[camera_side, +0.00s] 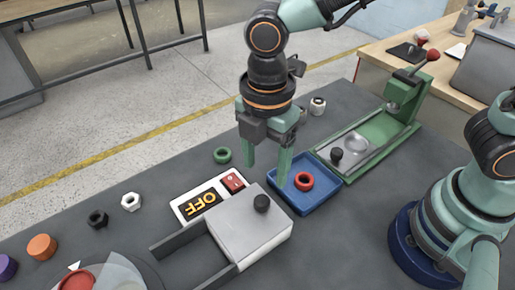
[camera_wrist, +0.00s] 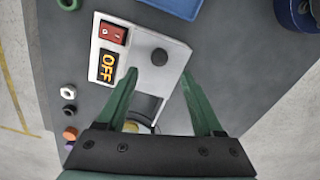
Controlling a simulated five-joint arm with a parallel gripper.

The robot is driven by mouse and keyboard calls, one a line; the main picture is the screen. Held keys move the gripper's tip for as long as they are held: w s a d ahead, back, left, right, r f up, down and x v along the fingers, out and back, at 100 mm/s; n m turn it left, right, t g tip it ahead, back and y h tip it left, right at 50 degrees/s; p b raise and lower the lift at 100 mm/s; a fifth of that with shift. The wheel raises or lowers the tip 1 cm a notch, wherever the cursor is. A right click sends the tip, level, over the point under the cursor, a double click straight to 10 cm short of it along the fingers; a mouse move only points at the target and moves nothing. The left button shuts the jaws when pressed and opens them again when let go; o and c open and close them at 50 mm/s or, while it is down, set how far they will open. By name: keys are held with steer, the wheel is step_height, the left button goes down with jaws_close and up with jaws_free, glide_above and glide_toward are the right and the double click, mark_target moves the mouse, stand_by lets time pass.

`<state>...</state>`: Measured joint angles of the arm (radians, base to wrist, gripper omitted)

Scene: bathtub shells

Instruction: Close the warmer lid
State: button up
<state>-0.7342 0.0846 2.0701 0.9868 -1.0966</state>
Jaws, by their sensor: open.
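The warmer (camera_side: 190,205) has a white panel with a lit OFF sign and a red switch. Its flat grey lid (camera_side: 235,232) carries a black knob (camera_side: 262,203) and sits toward the far right end, with two dark rails reaching left from it. In the wrist view the lid (camera_wrist: 140,70) and knob (camera_wrist: 159,57) lie just beyond my fingertips, and a dark gap shows below the lid between my fingers. My gripper (camera_side: 267,178) is open and empty, above the table behind the knob and apart from it. It also shows in the wrist view (camera_wrist: 160,74).
A blue tray (camera_side: 323,198) with a red ring (camera_side: 304,181) stands close right of the warmer. A green fixture (camera_side: 385,130) is behind it. A green ring (camera_side: 222,155) and several nuts and caps lie on the left. A red button under a clear cover (camera_side: 78,281) is front left.

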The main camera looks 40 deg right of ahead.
step_height(320, 180, up, 4)
steer(key=shift+f, duration=0.15)
stand_by(0.3)
steer(key=w+d+r+m+t, duration=0.1)
steer(key=d+r+m+t, duration=0.1)
steer(key=d+m, duration=0.8)
steer(key=w+d+r+m+t, duration=0.1)
steer(key=d+r+m+t, duration=0.2)
steer(key=d+m, duration=0.8)
steer(key=d, duration=0.2)
steer(key=shift+w+d+r+t, duration=0.2)
steer(key=shift+d+r+t, duration=0.05)
steer(key=shift+d+t, duration=0.05)
